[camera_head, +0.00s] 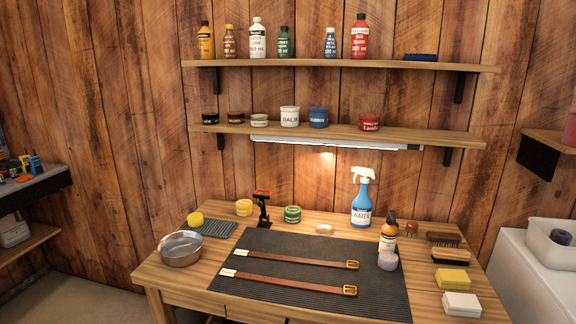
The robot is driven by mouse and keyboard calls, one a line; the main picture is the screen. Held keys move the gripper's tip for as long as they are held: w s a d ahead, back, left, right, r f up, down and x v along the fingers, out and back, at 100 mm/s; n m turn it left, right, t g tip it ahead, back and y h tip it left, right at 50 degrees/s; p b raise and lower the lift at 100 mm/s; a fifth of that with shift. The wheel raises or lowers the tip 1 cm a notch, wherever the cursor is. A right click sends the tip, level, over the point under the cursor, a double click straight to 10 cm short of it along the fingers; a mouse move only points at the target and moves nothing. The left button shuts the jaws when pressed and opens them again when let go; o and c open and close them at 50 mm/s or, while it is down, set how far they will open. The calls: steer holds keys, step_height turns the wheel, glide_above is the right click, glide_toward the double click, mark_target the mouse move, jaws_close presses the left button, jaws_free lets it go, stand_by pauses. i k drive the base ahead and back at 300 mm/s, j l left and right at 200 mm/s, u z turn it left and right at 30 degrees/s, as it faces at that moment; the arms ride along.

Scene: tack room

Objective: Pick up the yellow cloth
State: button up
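A folded yellow cloth (452,280) lies flat on the right side of the wooden workbench. A folded white cloth (461,305) lies just in front of it, nearer the bench's front right corner. A wooden-backed brush (448,255) lies behind the yellow cloth. The top of the yellow cloth is uncovered. My gripper is not in this view, so I cannot see whether it is open or shut.
A dark ribbed mat (290,245) with two brown belts covers the middle of the workbench (225,305). An amber bottle (388,235) and a pale lilac jar (387,261) stand left of the cloth. A blue spray bottle (362,200) stands behind. Shelves (400,66) hang above.

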mark_target(445, 278)
steer(key=z, duration=0.1)
steer(key=i+l+z, duration=0.45)
steer(key=i, duration=0.25)
steer(key=i+l+z, duration=0.1)
steer(key=i+z, duration=0.15)
steer(key=i, duration=0.15)
